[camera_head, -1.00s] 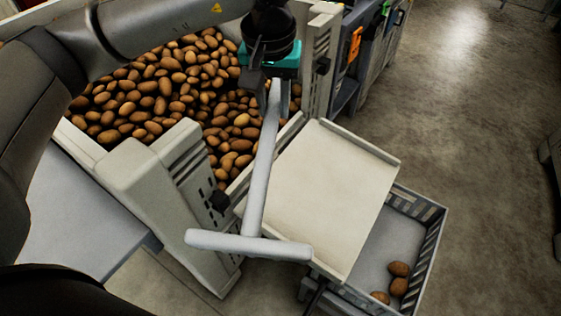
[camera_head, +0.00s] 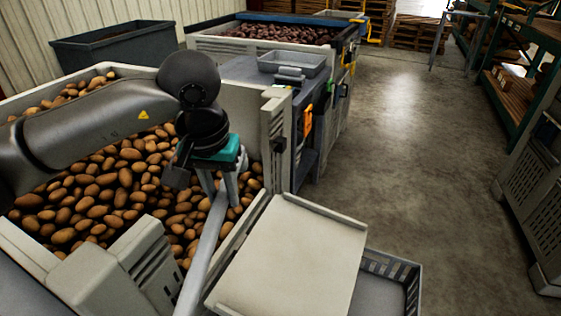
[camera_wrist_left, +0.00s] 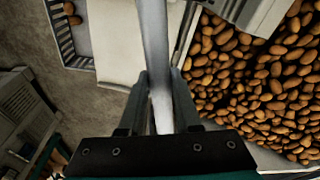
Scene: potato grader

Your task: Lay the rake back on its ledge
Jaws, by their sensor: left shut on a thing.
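The rake (camera_head: 206,248) is a pale grey T-shaped tool. My left gripper (camera_head: 222,190) is shut on its handle, above the right part of the potato bin (camera_head: 262,140). The handle runs down and toward the front, and its head end is out of the head view. In the left wrist view the rake handle (camera_wrist_left: 155,50) passes between the two fingers of my left gripper (camera_wrist_left: 158,100). I cannot make out which surface is the rake's ledge. My right gripper is not in view.
A cream sloping tray (camera_head: 290,262) stands right of the bin, with a grey crate (camera_head: 392,268) beneath it. A grey shallow tray (camera_head: 292,64) sits on a unit behind. Another bin of potatoes (camera_head: 225,45) is farther back.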

